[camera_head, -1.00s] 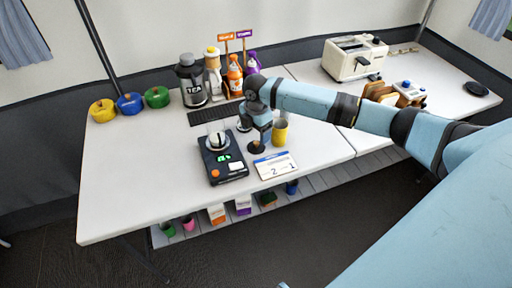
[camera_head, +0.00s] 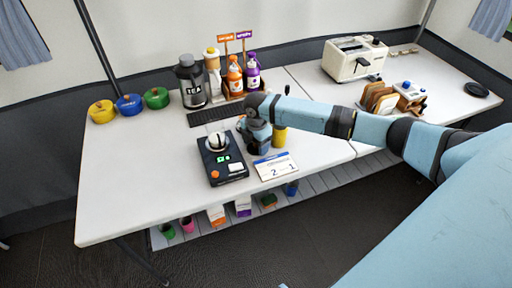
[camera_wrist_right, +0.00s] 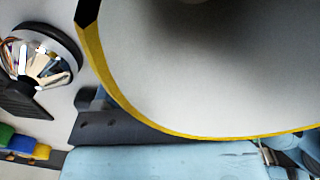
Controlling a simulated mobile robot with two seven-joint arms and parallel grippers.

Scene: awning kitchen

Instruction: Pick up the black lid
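My right gripper (camera_head: 258,146) points down at the table between the black scale and the yellow cup (camera_head: 279,136). Its fingers are too small and dark in the head view to tell open from shut. I cannot make out a separate black lid under it; the hand covers that spot. A flat black round piece (camera_head: 478,90) lies far off at the right end of the table. In the right wrist view a big pale round shape with a yellow rim (camera_wrist_right: 113,100), probably the cup's mouth, fills most of the picture. My left gripper is not in view.
The black scale (camera_head: 222,161) bears a shiny round vessel (camera_head: 217,142). A white number card (camera_head: 275,167) lies in front of the hand. The table's left front is clear.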

